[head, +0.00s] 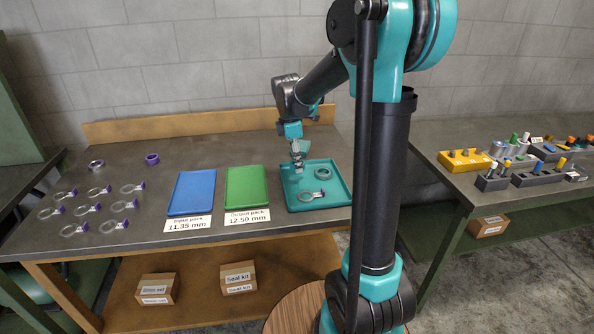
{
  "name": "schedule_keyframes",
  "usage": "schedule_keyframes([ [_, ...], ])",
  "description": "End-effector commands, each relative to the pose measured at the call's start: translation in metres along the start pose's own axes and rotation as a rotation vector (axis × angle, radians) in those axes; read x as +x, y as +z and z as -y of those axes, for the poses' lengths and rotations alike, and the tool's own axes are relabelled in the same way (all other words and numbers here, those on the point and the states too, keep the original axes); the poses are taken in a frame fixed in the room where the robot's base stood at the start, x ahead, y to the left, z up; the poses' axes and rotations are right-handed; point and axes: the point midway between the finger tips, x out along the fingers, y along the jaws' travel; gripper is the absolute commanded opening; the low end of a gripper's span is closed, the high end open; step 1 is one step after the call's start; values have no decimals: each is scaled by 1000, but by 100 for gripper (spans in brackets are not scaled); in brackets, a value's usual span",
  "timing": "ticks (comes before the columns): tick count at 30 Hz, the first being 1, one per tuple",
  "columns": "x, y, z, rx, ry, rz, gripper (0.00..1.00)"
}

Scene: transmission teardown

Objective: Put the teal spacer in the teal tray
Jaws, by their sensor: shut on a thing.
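The teal tray (339,204) lies on the table, to the right of the green tray. A grey-teal ring (322,173) lies in its back part. A pale flat ring with a small dark tab (309,196) shows in its front part. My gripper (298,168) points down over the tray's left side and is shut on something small. The held thing is too small to make out, and I cannot tell whether it is the teal spacer or touches the tray floor.
A blue tray (192,192) and a green tray (246,188) stand left of the teal tray, with labels in front. Several purple-tabbed rings (87,209), a silver ring (96,165) and a purple ring (152,159) lie farther left. A right-hand table holds a yellow block (466,161).

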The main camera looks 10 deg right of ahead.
Motion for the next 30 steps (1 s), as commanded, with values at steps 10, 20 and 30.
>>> schedule_keyframes([
  [10, 37, -4, 0, 0, 0, 0, 7],
  [20, 39, -5, 0, 0, 0, 0, 7],
  [30, 40, -5, 0, 0, 0, 0, 62],
])
